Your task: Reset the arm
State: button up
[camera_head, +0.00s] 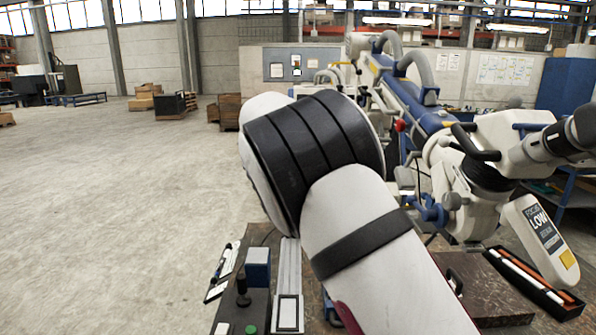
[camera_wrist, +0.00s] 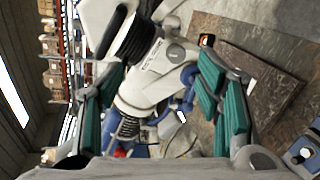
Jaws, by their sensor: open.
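The microscope arm (camera_head: 418,102) is a large white and blue jointed arm at the right in the head view. Its head (camera_head: 490,180) has black handles and a hanging panel (camera_head: 541,238) marked "LOW". In the wrist view, a white and blue part of the microscope arm (camera_wrist: 143,88) lies between the teal finger pads of my gripper (camera_wrist: 158,65). My gripper is open. I cannot tell whether either finger touches that part. In the head view my gripper is hidden behind my own white arm, which also covers part of the microscope arm's lower area.
A bench below holds a brown board (camera_head: 487,290), a long black tray (camera_head: 535,285) and a dark control box (camera_head: 243,310) with a green button. The board also shows in the wrist view (camera_wrist: 245,65). Open concrete floor (camera_head: 110,215) spreads to the left. Wooden crates (camera_head: 228,111) stand farther back.

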jog(key=s+d+f+y, duration=0.2)
jog(key=s+d+y, duration=0.6)
jog(key=s+d, duration=0.35)
jog(key=s+a+f+m+t+y, duration=0.1)
jog(key=s+a+f+t+y, duration=0.1)
jog(key=s, duration=0.8)
jog(key=s+a+f+m+t+y, duration=0.1)
jog(key=s+a+t+y, duration=0.3)
jog(key=s, duration=0.7)
jog(key=shift+s+a+f+y, duration=0.3)
jog(key=shift+a+f+y, duration=0.25)
jog(key=shift+f, duration=0.35)
